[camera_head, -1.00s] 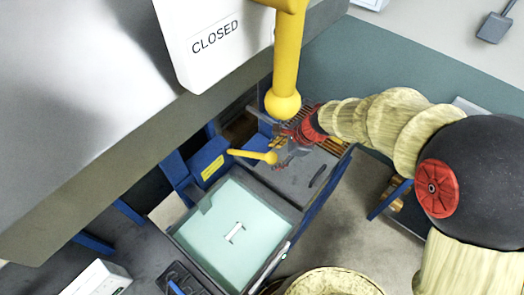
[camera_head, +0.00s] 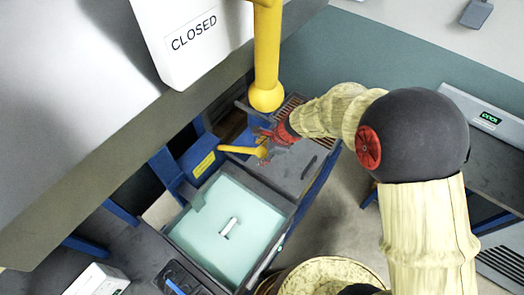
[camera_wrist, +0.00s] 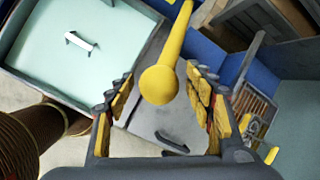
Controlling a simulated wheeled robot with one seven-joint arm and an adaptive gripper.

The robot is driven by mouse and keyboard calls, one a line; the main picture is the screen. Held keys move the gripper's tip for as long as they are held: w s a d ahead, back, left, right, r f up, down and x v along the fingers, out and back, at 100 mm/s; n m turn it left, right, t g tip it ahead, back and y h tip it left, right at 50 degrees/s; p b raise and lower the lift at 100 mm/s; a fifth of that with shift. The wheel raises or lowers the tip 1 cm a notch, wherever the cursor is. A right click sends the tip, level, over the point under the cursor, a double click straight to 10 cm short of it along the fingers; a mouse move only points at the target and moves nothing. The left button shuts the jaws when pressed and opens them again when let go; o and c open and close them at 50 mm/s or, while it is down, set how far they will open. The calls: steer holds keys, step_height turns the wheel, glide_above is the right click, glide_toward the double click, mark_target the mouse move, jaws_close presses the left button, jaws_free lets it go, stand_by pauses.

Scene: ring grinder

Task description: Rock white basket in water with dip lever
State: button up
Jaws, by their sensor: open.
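The dip lever (camera_head: 240,150) is a short yellow rod with a ball knob, coming out of a blue housing (camera_head: 203,162) with a yellow label. Its knob also shows large in the wrist view (camera_wrist: 158,85), between the two fingers and toward their tips. My gripper (camera_head: 267,143) is open at the knob, with one finger on each side; I cannot tell whether either touches it. A square tank with a pale green surface (camera_head: 212,247) stands in front of the housing. A white handle (camera_head: 229,228) shows at its middle. I cannot make out a white basket.
A grey lid with a dark handle (camera_head: 309,167) lies right of the tank. A slatted grate (camera_head: 291,107) is behind it.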

steer(key=shift+c, duration=0.4)
steer(key=shift+r, duration=0.1)
jaws_close()
stand_by(0.4)
